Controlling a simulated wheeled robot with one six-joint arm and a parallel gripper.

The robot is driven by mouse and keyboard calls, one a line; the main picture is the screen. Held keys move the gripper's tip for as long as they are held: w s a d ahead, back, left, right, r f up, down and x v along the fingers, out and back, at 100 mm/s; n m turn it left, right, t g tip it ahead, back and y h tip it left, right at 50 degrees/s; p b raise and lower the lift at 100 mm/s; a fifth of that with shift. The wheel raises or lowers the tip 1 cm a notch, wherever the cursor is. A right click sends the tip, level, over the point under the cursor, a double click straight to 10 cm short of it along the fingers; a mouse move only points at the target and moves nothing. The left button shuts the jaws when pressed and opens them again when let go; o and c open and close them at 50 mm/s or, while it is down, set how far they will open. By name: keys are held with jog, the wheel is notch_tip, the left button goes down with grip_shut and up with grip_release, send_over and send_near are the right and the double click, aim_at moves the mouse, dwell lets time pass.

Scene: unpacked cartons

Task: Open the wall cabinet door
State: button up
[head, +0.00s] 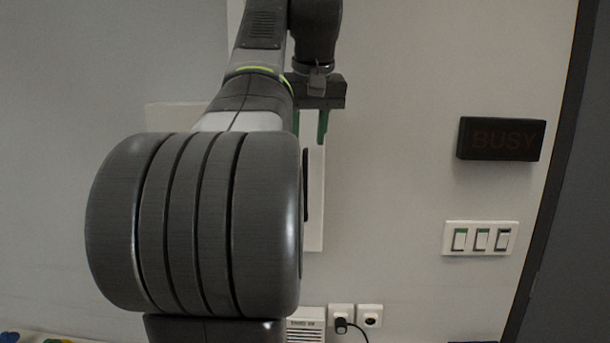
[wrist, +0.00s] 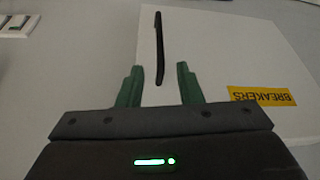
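The wall cabinet door (wrist: 215,50) is a flat white panel with a yellow "BREAKERS" label (wrist: 262,95). The near end of the handle lies between or just beyond the fingertips; I cannot tell the depth. In the head view my gripper (head: 310,127) is partly hidden by my arm.
A dark "BUSY" sign (head: 501,139) and a switch panel (head: 481,238) are on the wall to the right. Sockets (head: 369,316) with a plugged cable and a vented white unit (head: 305,325) are below. A dark door frame (head: 565,190) stands at far right.

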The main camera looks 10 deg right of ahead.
aim_at(305, 175)
jog(key=x, duration=1)
jog(key=shift+f, duration=0.1)
grip_shut()
